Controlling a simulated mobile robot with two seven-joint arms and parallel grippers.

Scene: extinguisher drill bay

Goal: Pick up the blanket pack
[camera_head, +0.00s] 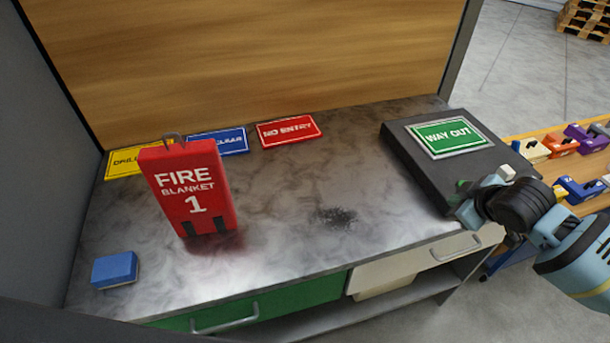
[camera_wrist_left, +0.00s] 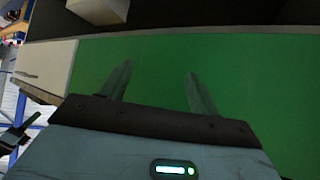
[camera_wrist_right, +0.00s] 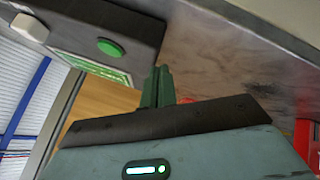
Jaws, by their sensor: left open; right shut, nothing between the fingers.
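The blanket pack is a red upright box (camera_head: 190,190) lettered "FIRE BLANKET 1", with a grey loop on top and two dark tabs at its lower front. It stands on the left part of the grey worktop. A red edge at the right of the right wrist view may be the pack; I cannot tell. My right gripper (camera_head: 463,203) is shut and empty by the dark box, well right of the pack; its fingers also show in the right wrist view (camera_wrist_right: 160,86). My left gripper (camera_wrist_left: 158,72) is open and empty before a green panel. It is hidden from the head view.
A blue block (camera_head: 115,269) lies at the front left. Yellow, blue and red signs (camera_head: 289,131) lie along the back. A dark box (camera_head: 400,150) bears a green "WAY OUT" sign (camera_head: 449,137). A green drawer (camera_head: 270,305) is below. The worktop's middle is clear.

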